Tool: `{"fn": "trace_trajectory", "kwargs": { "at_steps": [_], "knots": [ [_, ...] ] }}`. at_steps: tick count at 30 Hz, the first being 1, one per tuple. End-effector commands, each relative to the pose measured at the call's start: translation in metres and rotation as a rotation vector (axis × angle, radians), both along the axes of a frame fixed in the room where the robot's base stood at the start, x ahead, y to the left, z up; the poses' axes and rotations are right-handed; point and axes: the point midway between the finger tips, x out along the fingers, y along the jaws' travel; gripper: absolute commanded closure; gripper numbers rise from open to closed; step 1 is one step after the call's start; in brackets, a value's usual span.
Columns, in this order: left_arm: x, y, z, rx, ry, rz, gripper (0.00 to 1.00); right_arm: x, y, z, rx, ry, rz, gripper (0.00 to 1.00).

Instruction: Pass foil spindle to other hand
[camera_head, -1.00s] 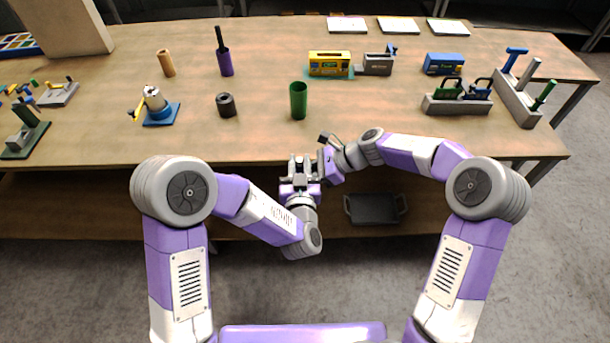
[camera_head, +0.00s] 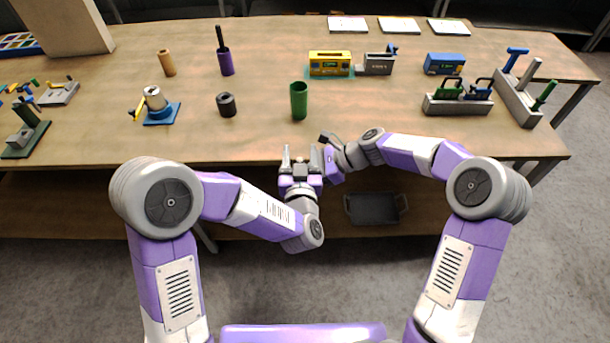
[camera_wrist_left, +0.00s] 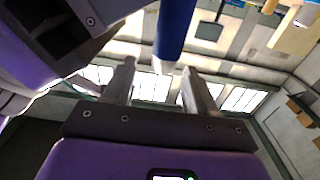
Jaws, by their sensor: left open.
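A blue rod (camera_wrist_left: 176,30) with a pale end shows in the left wrist view, coming down from the top edge toward the gap between my left fingertips. I take it for the foil spindle, but cannot be sure. It does not show clearly in the head view. My left gripper (camera_head: 300,156) is open and empty in front of the table's front edge; its spread fingers (camera_wrist_left: 157,80) also show in the wrist view, apart from the rod. My right gripper (camera_head: 327,142) is close beside it, turned so its jaws and any hold on the rod are hidden.
The wooden table (camera_head: 400,135) lies ahead. A green cup (camera_head: 299,101), a dark ring-shaped piece (camera_head: 226,105) and a purple holder with a rod (camera_head: 226,63) stand on it. A grey rack (camera_head: 458,106) stands right. A dark tray (camera_head: 375,209) lies on the shelf below.

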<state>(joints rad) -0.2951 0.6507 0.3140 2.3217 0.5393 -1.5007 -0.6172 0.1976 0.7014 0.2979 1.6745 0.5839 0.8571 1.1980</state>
Motion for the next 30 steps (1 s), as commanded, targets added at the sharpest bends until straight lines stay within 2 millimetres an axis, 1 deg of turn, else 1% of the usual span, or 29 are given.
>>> {"fn": "trace_trajectory", "kwargs": {
  "at_steps": [1, 3, 9, 13, 17, 20, 23, 26, 27, 29, 30],
  "knots": [
    [0.0, 0.0, 0.012, -0.003, -0.006, 0.001, 0.43, 0.0, 0.0, 0.001, 0.001, -0.001, 0.001, 1.0],
    [0.0, 0.0, 0.025, -0.003, -0.007, 0.001, 0.43, 0.0, 0.0, 0.001, 0.001, -0.001, 0.001, 1.0],
    [0.0, 0.0, 0.054, -0.001, -0.003, 0.001, 0.43, 0.0, 0.0, 0.001, 0.001, -0.001, 0.001, 1.0],
    [0.0, 0.0, 0.063, -0.001, 0.0, 0.0, 0.43, 0.0, 0.0, 0.001, 0.001, 0.0, 0.0, 1.0],
    [0.001, 0.001, 0.064, 0.005, 0.003, 0.002, 0.43, 0.0, 0.0, 0.0, 0.001, 0.0, 0.0, 1.0],
    [0.005, 0.011, 0.053, 0.036, 0.021, 0.018, 0.43, 0.0, 0.0, 0.001, 0.001, -0.001, 0.001, 1.0],
    [0.012, 0.033, 0.03, 0.109, 0.06, 0.051, 0.43, 0.0, 0.0, 0.0, 0.001, 0.0, 0.0, 1.0],
    [0.019, 0.065, -0.005, 0.22, 0.125, 0.093, 0.43, 0.0, 0.0, 0.0, 0.001, -0.001, 0.001, 1.0],
    [0.02, 0.072, -0.024, 0.235, 0.167, 0.082, 0.43, 0.0, 0.0, 0.0, 0.001, -0.001, 0.001, 1.0],
    [0.019, 0.071, -0.059, 0.184, 0.253, 0.026, 0.43, 0.0, 0.0, 0.001, 0.001, -0.001, 0.001, 1.0],
    [0.016, 0.072, -0.081, 0.154, 0.31, 0.0, 0.43, 0.0, 0.0, 0.001, 0.001, -0.001, 0.001, 1.0]
  ]
}}
